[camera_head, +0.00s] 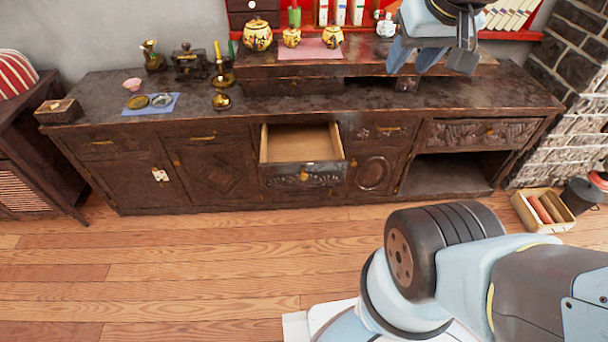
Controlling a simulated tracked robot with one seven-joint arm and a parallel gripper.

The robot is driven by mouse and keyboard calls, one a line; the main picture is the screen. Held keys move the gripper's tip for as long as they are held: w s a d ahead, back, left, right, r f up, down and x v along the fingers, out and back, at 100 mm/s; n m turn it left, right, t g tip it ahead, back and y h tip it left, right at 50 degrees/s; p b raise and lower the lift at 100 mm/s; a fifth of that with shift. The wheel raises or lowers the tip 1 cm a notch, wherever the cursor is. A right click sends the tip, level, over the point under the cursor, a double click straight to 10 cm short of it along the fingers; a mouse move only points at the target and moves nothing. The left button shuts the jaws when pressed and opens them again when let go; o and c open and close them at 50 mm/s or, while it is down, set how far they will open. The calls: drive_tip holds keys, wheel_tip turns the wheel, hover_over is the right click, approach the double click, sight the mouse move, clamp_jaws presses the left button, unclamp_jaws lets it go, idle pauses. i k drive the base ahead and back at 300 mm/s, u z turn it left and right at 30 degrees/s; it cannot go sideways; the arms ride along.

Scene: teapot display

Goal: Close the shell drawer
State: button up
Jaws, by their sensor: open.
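The shell drawer (302,175) is pulled open in the middle of the long dark wooden sideboard (130,183). Its carved front carries a small brass knob, and its pale wooden inside (301,145) looks empty. My gripper (428,62) is at the top right, above the sideboard top and to the right of the drawer. Its jaws are apart, with nothing seen between them. It is well clear of the drawer front.
A blue cloth (152,104) with small dishes, a brass candlestick (222,77) and a dark grinder (189,62) stand on the sideboard's left. Yellow teapots (258,35) stand on the raised shelf. A wooden box (543,210) sits on the floor at right.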

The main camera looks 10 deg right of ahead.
sight(295, 155)
drive_tip(key=u, duration=0.45)
drive_tip(key=i, duration=1)
drive_tip(key=z, duration=0.85)
drive_tip(key=k, duration=1.25)
drive_tip(key=u, duration=0.15)
